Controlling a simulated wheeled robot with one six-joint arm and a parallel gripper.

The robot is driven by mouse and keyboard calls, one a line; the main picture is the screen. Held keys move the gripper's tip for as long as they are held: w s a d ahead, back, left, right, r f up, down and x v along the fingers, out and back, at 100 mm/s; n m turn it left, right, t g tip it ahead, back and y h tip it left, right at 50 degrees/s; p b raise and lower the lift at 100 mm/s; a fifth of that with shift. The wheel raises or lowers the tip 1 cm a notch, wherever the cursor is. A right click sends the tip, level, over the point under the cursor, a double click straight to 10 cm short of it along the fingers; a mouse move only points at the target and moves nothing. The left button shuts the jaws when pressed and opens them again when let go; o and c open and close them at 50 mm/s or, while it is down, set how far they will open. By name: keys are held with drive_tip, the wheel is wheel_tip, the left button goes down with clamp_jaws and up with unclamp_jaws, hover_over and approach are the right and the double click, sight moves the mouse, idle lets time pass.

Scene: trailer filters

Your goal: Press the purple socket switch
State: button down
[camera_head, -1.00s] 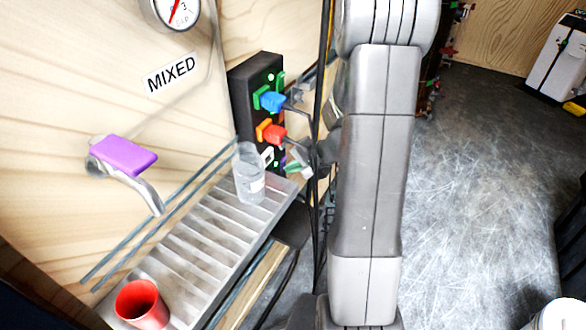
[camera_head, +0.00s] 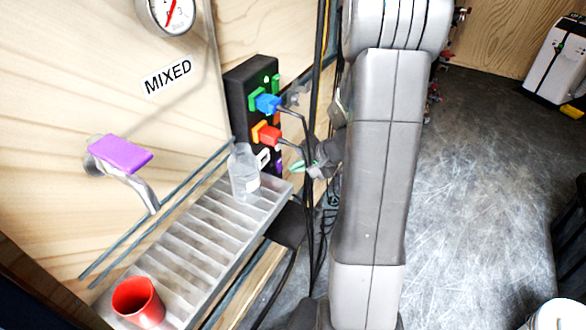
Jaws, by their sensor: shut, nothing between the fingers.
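The black socket block (camera_head: 240,98) is fixed to the wooden wall, with a blue plug (camera_head: 268,103) in a green socket and a red plug (camera_head: 268,135) in an orange one.
A clear bottle (camera_head: 243,172) and a red cup (camera_head: 138,302) stand on the ribbed metal tray (camera_head: 190,250). A purple-handled tap (camera_head: 120,153) is above the tray. Black cables (camera_head: 310,215) hang beside my arm.

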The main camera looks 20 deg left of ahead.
drive_tip(key=p+v, duration=0.1)
drive_tip(key=v, duration=1)
drive_tip(key=shift+p, duration=0.3)
drive_tip(key=shift+f, duration=0.15)
drive_tip(key=f+b, duration=0.1)
drive_tip(key=b, duration=0.4)
drive_tip(key=shift+d+f, duration=0.1)
drive_tip(key=shift+f, duration=0.15)
drive_tip(key=shift+r+h, duration=0.15)
drive_tip(key=shift+h, duration=0.15)
